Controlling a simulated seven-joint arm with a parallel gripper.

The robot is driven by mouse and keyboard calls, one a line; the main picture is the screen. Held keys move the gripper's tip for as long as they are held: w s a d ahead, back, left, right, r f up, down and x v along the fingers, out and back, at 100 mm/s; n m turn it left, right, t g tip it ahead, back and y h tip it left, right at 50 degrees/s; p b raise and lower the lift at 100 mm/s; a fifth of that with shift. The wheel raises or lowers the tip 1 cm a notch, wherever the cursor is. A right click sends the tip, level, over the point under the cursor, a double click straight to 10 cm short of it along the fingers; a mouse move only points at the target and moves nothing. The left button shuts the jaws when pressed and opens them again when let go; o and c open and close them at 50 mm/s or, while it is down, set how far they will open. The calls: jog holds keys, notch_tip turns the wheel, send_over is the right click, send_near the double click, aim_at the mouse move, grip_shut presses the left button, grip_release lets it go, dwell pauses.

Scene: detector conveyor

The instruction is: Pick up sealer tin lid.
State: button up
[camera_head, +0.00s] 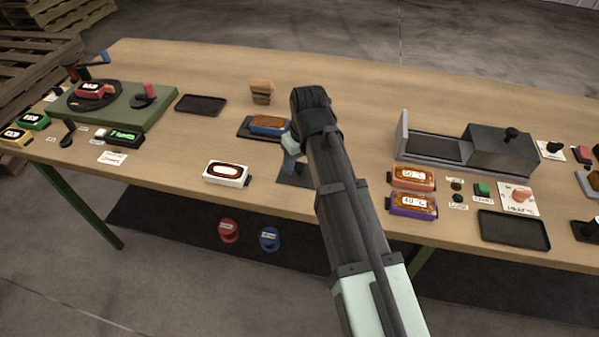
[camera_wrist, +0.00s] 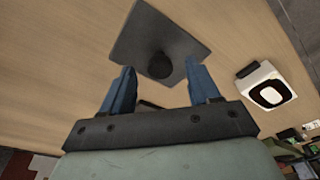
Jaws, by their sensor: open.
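A dark grey square plate with a round black knob, which looks like the sealer tin lid, lies on the wooden table in the wrist view (camera_wrist: 158,30). The knob (camera_wrist: 160,66) is just ahead of and between my fingertips. In the head view the plate (camera_head: 296,180) is partly hidden by my gripper. I cannot tell whether knob and plate are one piece. My gripper (camera_wrist: 161,78) is open, with its blue fingers pointing toward the plate and nothing visibly held. In the head view it hangs over the plate (camera_head: 291,158).
A white device (camera_head: 227,173) stands left of the plate; it also shows in the wrist view (camera_wrist: 267,88). A dark tray with an orange-topped blue device (camera_head: 268,125) lies behind. Orange (camera_head: 413,178) and purple (camera_head: 413,206) devices stand right. The table's front edge is close.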

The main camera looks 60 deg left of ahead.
jog(key=shift+a+f, duration=0.15)
jog(key=shift+f, duration=0.75)
grip_shut()
jog(key=shift+r, duration=0.15)
